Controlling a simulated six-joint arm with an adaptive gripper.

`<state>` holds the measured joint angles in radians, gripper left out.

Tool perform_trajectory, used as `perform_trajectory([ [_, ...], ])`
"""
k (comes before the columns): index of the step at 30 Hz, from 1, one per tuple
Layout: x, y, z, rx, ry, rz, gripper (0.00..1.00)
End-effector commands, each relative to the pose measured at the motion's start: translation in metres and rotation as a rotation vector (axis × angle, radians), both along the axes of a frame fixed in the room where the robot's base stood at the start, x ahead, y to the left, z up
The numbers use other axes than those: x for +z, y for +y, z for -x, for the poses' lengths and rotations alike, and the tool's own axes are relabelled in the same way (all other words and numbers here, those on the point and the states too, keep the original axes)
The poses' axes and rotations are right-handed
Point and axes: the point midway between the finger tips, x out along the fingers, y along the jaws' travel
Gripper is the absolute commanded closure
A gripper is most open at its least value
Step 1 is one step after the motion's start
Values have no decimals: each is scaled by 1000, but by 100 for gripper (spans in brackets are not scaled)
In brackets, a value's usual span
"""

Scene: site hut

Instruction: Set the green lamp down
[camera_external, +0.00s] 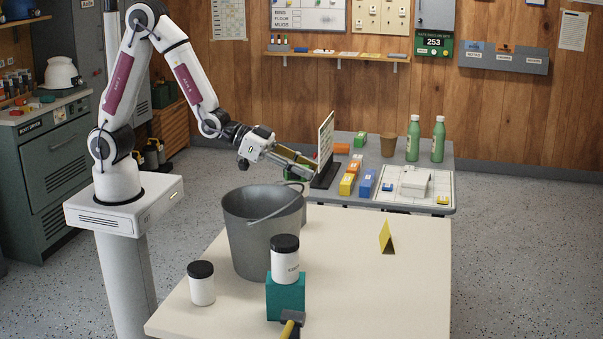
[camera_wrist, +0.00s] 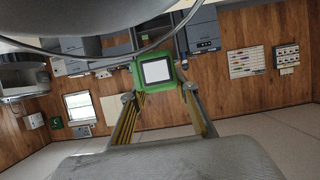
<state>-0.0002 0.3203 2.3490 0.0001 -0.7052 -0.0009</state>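The green lamp (camera_wrist: 156,72) shows in the wrist view as a green square frame around a bright white face. It sits between the tips of my gripper (camera_wrist: 158,94), and the fingers appear closed on its two sides. In the external view my gripper (camera_external: 306,166) points right, beyond the grey bucket and near the back table's left end. A green patch (camera_external: 295,173) under its fingers looks like the lamp, partly hidden; whether it touches any surface I cannot tell.
A white panel on a dark foot (camera_external: 326,145) stands close by the fingertips. A white jar (camera_external: 285,262) tops a teal block. A yellow tent card (camera_external: 386,238) has clear tabletop around it.

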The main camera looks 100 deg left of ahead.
Motion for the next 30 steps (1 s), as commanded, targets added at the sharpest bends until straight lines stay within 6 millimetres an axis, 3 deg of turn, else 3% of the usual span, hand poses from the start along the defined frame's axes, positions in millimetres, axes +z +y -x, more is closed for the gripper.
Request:
perform_trajectory([
  [14, 4, 0, 0, 0, -2, 0, 75],
  [28, 54, 0, 0, 0, -5, 0, 75],
  [30, 54, 10, -1, 4, -2, -1, 75],
])
